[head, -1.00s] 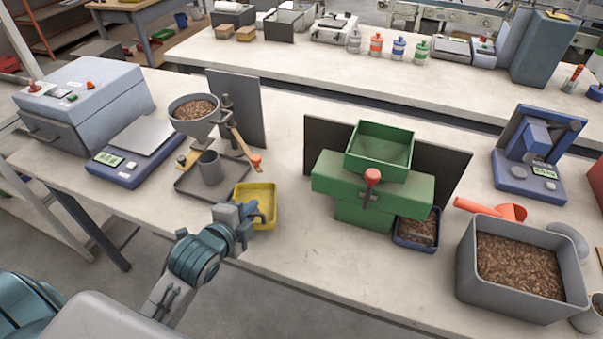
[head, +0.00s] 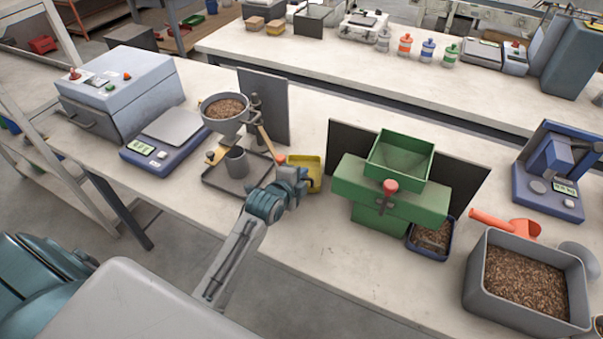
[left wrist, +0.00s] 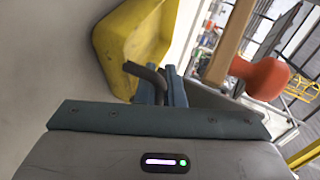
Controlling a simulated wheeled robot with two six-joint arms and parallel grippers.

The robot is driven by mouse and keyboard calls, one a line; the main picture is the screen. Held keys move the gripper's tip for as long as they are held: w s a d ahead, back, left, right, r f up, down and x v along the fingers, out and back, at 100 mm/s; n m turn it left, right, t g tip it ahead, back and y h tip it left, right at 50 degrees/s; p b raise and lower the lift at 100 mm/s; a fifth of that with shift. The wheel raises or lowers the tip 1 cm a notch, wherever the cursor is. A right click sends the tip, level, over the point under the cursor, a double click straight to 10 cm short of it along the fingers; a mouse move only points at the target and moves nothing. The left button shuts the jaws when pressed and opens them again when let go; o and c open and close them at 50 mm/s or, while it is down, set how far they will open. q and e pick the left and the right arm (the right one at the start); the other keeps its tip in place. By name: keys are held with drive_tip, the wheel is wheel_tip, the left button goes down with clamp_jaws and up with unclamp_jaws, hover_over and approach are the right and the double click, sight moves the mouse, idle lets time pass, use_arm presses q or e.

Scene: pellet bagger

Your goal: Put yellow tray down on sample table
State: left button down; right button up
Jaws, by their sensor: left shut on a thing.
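The yellow tray (head: 313,174) is at the pale near bench, just right of the funnel stand's dark base tray, partly hidden by my gripper. My left gripper (head: 298,180) is at the tray's near left side. The left wrist view shows the tray's yellow wall (left wrist: 135,40) and my teal fingers (left wrist: 160,86) closed on a dark curved handle beside it. I cannot tell whether the tray touches the bench top. No label shows which surface is the sample table. My right gripper is out of view.
The funnel stand (head: 228,112) with pellets is close to the left of my gripper, its red-tipped lever (head: 281,159) very near. A green machine (head: 390,190) stands to the right. Bare bench (head: 312,228) lies in front. A second pale bench (head: 330,65) runs behind.

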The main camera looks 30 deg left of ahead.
use_arm(q)
drive_tip(key=shift+f, duration=0.1)
drive_tip(key=c, duration=1.5)
unclamp_jaws()
drive_tip(key=shift+c, duration=0.2)
drive_tip(key=shift+s, duration=0.25)
drive_tip(key=b+v, duration=0.2)
drive_tip(key=v, duration=0.8)
drive_tip(key=shift+s, duration=0.15)
drive_tip(key=shift+s+r, duration=0.45)
drive_tip(key=shift+s, duration=0.05)
